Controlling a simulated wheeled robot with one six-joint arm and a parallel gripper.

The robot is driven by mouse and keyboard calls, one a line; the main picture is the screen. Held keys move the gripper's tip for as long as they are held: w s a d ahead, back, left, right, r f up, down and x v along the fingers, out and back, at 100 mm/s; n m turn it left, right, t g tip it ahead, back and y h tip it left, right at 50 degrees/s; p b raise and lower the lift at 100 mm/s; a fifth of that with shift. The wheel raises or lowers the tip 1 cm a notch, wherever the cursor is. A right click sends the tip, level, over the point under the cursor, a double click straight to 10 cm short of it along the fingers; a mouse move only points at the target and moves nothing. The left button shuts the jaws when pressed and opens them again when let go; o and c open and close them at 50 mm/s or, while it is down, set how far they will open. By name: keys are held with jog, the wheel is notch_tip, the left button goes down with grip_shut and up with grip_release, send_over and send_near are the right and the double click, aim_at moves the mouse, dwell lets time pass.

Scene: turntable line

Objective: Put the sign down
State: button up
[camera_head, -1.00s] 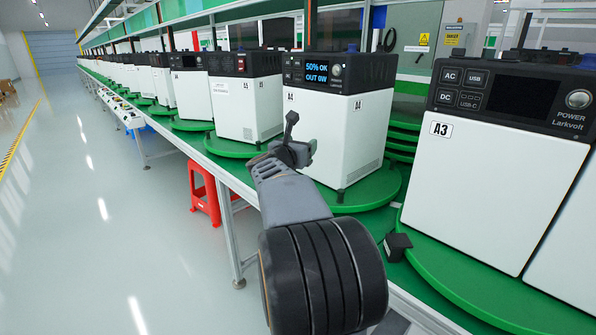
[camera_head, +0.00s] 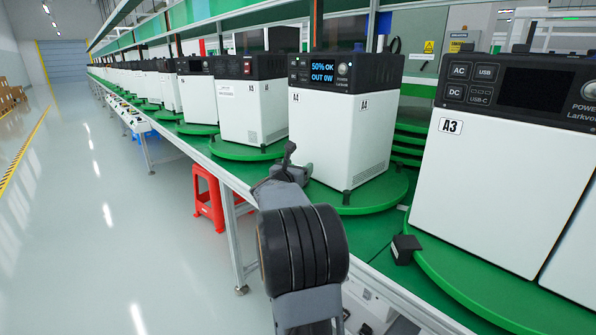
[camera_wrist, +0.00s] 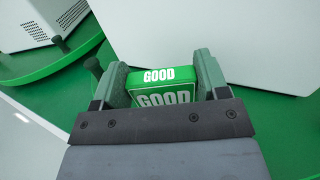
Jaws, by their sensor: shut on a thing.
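The sign is a small green block with white GOOD lettering, in the middle of the wrist view (camera_wrist: 165,80). My gripper (camera_wrist: 160,85) is shut on it, with one finger at each side. In the head view my gripper (camera_head: 288,165) is at the table's front edge, in front of the white power unit A4 (camera_head: 325,135). The sign is hidden there behind my gripper and arm. I cannot tell if the sign touches the green surface below it.
A4 stands on a round green turntable (camera_head: 365,200), its screen reading 50% OK, OUT 0W. Unit A3 (camera_head: 480,190), with a dark screen, stands at right. A small black block (camera_head: 405,248) sits between them near the edge. A red stool (camera_head: 207,198) is below the table.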

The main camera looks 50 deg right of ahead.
jog(key=shift+f+b, duration=0.15)
jog(key=shift+b, duration=0.15)
jog(key=o, duration=1)
jog(key=shift+c, duration=0.2)
